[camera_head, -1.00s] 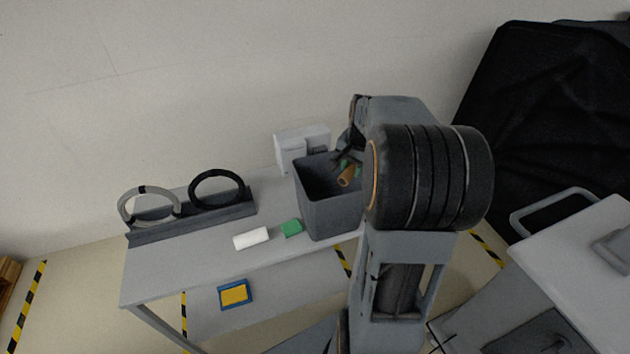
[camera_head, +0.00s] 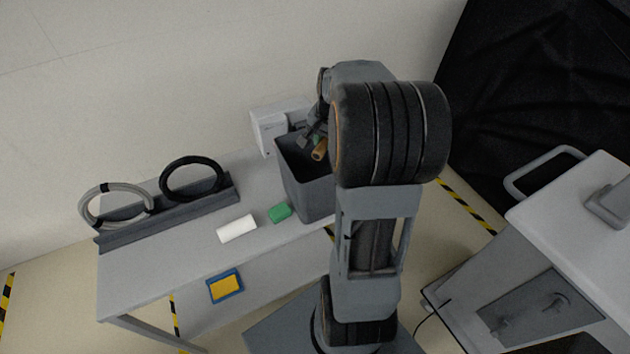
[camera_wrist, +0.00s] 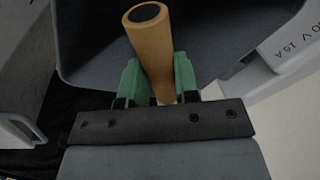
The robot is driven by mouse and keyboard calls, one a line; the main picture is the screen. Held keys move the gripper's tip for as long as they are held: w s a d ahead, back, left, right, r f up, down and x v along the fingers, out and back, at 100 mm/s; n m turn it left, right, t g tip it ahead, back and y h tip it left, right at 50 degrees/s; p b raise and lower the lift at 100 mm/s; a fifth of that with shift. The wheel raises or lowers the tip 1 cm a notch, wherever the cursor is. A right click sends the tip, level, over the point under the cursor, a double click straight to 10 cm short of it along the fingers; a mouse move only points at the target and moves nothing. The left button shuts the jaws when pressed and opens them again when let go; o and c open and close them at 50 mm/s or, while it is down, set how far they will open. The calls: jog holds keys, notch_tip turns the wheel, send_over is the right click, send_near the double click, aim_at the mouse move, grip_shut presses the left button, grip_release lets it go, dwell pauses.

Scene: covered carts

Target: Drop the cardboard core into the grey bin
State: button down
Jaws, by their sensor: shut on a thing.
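The cardboard core (camera_head: 320,150) is a short tan tube. In the wrist view the core (camera_wrist: 149,38) stands out between the green fingers of my gripper (camera_wrist: 158,80), which is shut on it. The grey bin (camera_head: 303,187) is a deep open box on the table. In the wrist view the bin's inside (camera_wrist: 215,45) shows behind the core. In the head view my gripper (camera_head: 316,139) holds the core, tilted, at the bin's mouth. My arm hides the bin's right side.
A white box (camera_head: 268,133) stands behind the bin. A green block (camera_head: 280,213) and a white roll (camera_head: 237,229) lie on the table (camera_head: 150,275) left of it. Two rings stand in a grey rack (camera_head: 168,212). A white cart (camera_head: 580,225) is at right.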

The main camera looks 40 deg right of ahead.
jog(key=shift+f, duration=0.5)
jog(key=c, duration=0.8)
grip_release()
jog(key=r, duration=0.4)
jog(key=s+r, duration=0.1)
jog(key=r, duration=0.4)
jog(key=s+r, duration=0.1)
jog(key=r, duration=0.3)
jog(key=shift+s+a+r+b, duration=0.15)
jog(key=shift+r+b, duration=0.2)
jog(key=shift+b, duration=0.05)
